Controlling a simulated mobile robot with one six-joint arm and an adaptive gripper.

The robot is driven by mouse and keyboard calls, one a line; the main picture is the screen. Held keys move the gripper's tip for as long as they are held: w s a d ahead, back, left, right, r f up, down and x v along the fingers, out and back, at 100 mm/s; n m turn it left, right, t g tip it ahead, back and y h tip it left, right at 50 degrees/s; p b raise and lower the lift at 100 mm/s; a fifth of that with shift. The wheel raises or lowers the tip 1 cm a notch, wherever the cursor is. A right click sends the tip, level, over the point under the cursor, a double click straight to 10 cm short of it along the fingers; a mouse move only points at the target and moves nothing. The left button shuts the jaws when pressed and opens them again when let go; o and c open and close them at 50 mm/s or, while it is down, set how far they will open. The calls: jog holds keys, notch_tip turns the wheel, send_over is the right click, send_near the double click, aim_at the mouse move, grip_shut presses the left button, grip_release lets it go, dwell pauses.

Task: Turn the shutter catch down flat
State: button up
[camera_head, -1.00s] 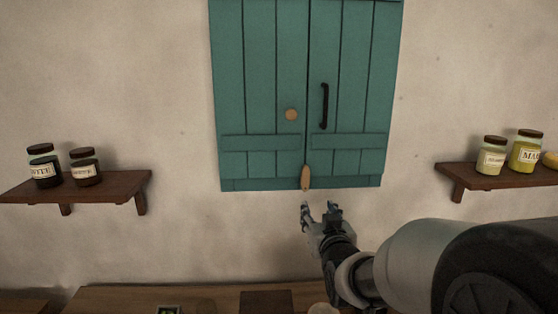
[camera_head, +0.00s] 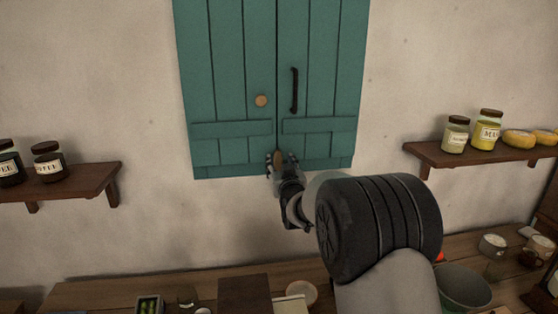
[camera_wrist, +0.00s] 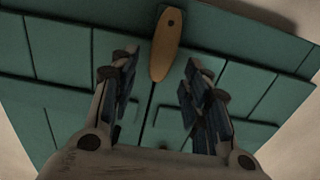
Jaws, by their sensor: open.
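The shutter catch is a small tan wooden bar with a dark pivot. In the wrist view the catch (camera_wrist: 167,45) lies along the seam between the two teal shutter doors (camera_wrist: 60,60), pivot end at the top of the picture. In the head view the catch (camera_head: 279,158) stands upright at the bottom of the shutters (camera_head: 230,60), partly hidden by my gripper. My gripper (camera_head: 282,160) is open at the catch, one finger on each side of it in the head view. In the wrist view my gripper (camera_wrist: 158,85) has a wide empty gap, with the catch between and beyond the fingertips. Contact cannot be told.
A black handle (camera_head: 294,90) and a round wooden knob (camera_head: 261,101) sit on the shutters above. Shelves with jars stand at left (camera_head: 75,183) and right (camera_head: 470,153). The wall beside the shutters is bare.

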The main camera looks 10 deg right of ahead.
aim_at(278, 163)
jog(key=shift+w, duration=1.35)
grip_shut()
